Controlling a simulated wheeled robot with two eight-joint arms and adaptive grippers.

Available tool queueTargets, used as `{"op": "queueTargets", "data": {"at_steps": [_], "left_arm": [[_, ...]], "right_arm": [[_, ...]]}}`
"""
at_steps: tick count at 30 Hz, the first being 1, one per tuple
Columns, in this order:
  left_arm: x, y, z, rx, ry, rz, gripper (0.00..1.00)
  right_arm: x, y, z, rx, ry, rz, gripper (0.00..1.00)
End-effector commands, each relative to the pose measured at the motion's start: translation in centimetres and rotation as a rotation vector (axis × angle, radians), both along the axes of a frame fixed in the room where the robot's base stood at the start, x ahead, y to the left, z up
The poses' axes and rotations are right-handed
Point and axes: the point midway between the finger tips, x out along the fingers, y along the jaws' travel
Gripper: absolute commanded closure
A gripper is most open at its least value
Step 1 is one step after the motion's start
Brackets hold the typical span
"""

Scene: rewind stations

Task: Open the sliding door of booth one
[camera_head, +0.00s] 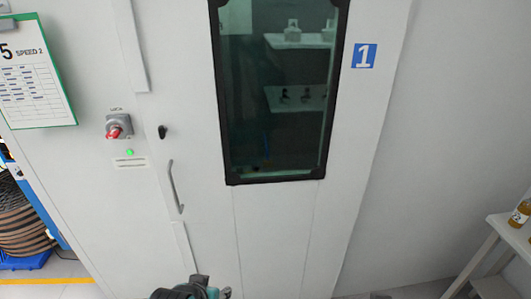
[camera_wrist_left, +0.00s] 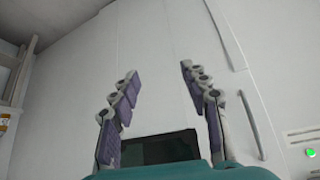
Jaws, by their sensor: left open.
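The white door (camera_head: 205,150) of booth one stands upright ahead, with a dark-framed window (camera_head: 280,90) and a blue sign "1" (camera_head: 363,56). No open gap shows beside it, so it looks closed. A grey vertical bar handle (camera_head: 175,187) is at its left side; in the left wrist view, which looks upside down, the handle (camera_wrist_left: 252,125) is at the right. My left gripper (camera_wrist_left: 161,70) is open and empty, its fingers toward the white panel and apart from the handle. Part of it shows at the bottom of the head view, below and right of the handle. My right gripper is not in view.
A red knob on a grey box (camera_head: 118,127) and a green light (camera_head: 129,152) are on the wall left of the handle. A white side table (camera_head: 500,228) with bottles (camera_head: 519,214) stands at the right. A green-edged chart (camera_head: 35,80) hangs at the upper left.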

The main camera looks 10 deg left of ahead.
Motion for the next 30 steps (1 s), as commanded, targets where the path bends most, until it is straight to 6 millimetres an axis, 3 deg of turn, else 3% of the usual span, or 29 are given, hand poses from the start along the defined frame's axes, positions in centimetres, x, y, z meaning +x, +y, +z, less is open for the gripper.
{"op": "queueTargets", "data": {"at_steps": [5, 8, 11, 14, 18, 21, 25, 30], "left_arm": [[0.1, 0.1, 0.0, 0.001, -0.001, 0.002, 0.68], [1.0, 1.1, 0.2, 0.018, -0.022, 0.041, 0.68], [3.6, 3.9, 0.9, 0.063, -0.084, 0.142, 0.68], [7.2, 7.9, 2.3, 0.127, -0.199, 0.279, 0.68], [12.1, 13.0, 4.7, 0.199, -0.409, 0.430, 0.68], [15.0, 15.6, 6.2, 0.229, -0.561, 0.485, 0.68], [18.1, 17.4, 7.3, 0.242, -0.738, 0.496, 0.68], [20.6, 17.9, 7.1, 0.229, -0.879, 0.449, 0.68]], "right_arm": [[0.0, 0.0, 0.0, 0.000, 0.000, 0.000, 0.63], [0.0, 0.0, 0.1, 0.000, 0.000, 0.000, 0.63], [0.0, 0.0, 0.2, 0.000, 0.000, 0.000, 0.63], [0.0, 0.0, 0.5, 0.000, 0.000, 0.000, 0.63], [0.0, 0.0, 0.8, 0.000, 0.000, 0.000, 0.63], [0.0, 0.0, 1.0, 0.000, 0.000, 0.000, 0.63], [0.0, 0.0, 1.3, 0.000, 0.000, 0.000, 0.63], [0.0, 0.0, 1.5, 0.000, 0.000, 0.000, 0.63]]}}
